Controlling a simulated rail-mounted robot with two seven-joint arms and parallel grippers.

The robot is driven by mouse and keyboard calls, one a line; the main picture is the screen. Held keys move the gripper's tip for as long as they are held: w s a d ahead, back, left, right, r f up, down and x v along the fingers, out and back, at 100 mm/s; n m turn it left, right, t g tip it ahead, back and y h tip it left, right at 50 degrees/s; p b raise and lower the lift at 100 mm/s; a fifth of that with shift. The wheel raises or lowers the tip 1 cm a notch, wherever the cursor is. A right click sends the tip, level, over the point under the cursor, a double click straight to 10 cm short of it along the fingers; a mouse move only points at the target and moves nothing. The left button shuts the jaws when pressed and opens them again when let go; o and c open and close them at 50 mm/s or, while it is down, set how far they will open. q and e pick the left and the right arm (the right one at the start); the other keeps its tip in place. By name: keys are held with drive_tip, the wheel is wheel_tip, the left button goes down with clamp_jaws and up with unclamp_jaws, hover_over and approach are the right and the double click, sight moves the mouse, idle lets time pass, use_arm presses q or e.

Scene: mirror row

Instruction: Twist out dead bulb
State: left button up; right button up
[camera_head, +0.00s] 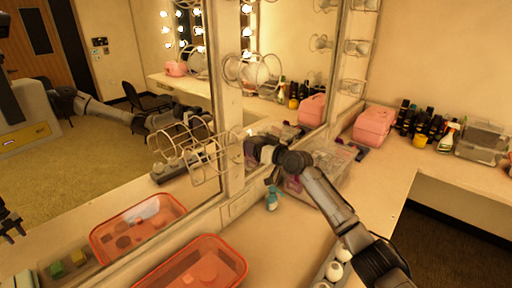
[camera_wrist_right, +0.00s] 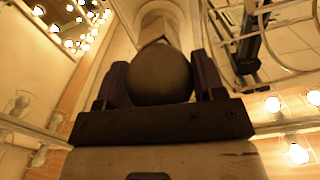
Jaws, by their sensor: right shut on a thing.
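My right gripper (camera_head: 258,151) reaches in from the lower right to the post between the mirrors. In the right wrist view my right gripper (camera_wrist_right: 160,85) is shut on a dark, unlit round bulb (camera_wrist_right: 158,75), one finger on each side. A pale cylindrical holder (camera_wrist_right: 163,22) stands right behind the bulb; where they meet is mostly hidden. In the head view the bulb is hidden by the gripper. A wire cage (camera_head: 193,178) sticks out just left of the gripper. My left gripper (camera_head: 10,224) shows only partly at the left edge, and its opening is unclear.
Another wire cage (camera_head: 229,70) is above. An orange-red tray (camera_head: 238,262) stands in front, and a rack of white bulbs (camera_head: 338,270) lies by my right forearm. A teal bottle (camera_head: 272,199) and clear organizer (camera_head: 338,158) are below the gripper. A pink case (camera_head: 374,126) is behind.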

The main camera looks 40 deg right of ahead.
use_arm(q)
drive_tip(key=shift+f+b, duration=0.6)
drive_tip(key=shift+f, duration=0.1)
use_arm(e)
drive_tip(key=shift+n, duration=0.4)
use_arm(q)
drive_tip(key=shift+f+b, duration=0.3)
